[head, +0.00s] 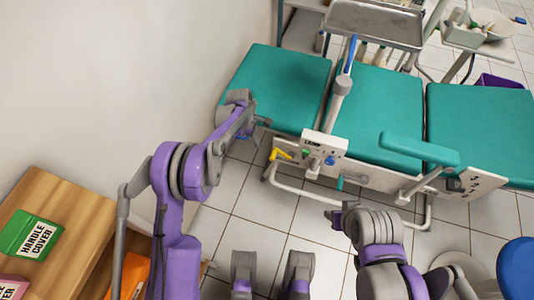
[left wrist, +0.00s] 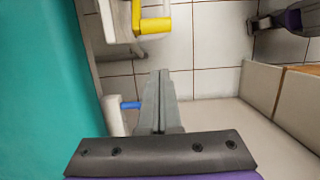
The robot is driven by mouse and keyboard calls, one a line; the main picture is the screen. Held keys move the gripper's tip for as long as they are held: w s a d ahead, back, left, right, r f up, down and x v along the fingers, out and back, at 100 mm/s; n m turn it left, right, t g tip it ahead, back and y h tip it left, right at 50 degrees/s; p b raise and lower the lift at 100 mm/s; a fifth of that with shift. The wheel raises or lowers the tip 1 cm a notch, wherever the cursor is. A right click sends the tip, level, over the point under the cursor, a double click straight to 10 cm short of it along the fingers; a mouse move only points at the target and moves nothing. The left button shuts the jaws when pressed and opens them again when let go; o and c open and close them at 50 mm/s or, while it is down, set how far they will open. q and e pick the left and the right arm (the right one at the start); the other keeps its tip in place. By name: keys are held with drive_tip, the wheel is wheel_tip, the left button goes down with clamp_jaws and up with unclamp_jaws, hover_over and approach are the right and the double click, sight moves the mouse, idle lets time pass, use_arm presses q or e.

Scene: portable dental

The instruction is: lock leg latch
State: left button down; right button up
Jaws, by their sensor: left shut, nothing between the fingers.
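The dental chair has teal cushions, and the leftmost one (head: 285,85) is beside my left gripper (head: 250,128). A yellow latch handle (head: 281,154) is on the chair's near side frame; yellow also shows at the top of the left wrist view (left wrist: 152,26). A small blue lever (left wrist: 131,105) on a white bracket (left wrist: 115,117) is just left of my left fingers (left wrist: 158,78) there. The fingers are shut and empty; whether they touch the lever is unclear. My right gripper (head: 336,217) is low, in front of the chair, its fingers hard to make out.
A white panel (head: 322,143) with knobs and a teal armrest (head: 420,149) stick out from the chair's near side. A metal tray (head: 374,24) hangs above it. A wooden cabinet (head: 75,215) stands at left, a blue stool (head: 517,265) at right.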

sight(274, 154)
use_arm(q)
drive_tip(key=w+b+x, duration=0.1)
drive_tip(key=b+x, duration=0.1)
drive_tip(key=x, duration=0.8)
drive_tip(key=s+d+r, duration=0.1)
drive_tip(key=d+r, duration=0.1)
drive_tip(key=r, duration=0.1)
drive_tip(key=shift+s+d+r+p, duration=0.15)
drive_tip(key=shift+s+d+p, duration=0.15)
drive_tip(key=shift+s, duration=0.1)
drive_tip(key=shift+t+y, duration=0.3)
drive_tip(key=shift+y, duration=0.4)
drive_tip(key=d+r, duration=0.2)
drive_tip(key=r, duration=0.1)
drive_tip(key=shift+s+d+r, duration=0.1)
drive_tip(key=shift+s+d, duration=0.1)
drive_tip(key=shift+s, duration=0.2)
drive_tip(key=shift+a, duration=0.1)
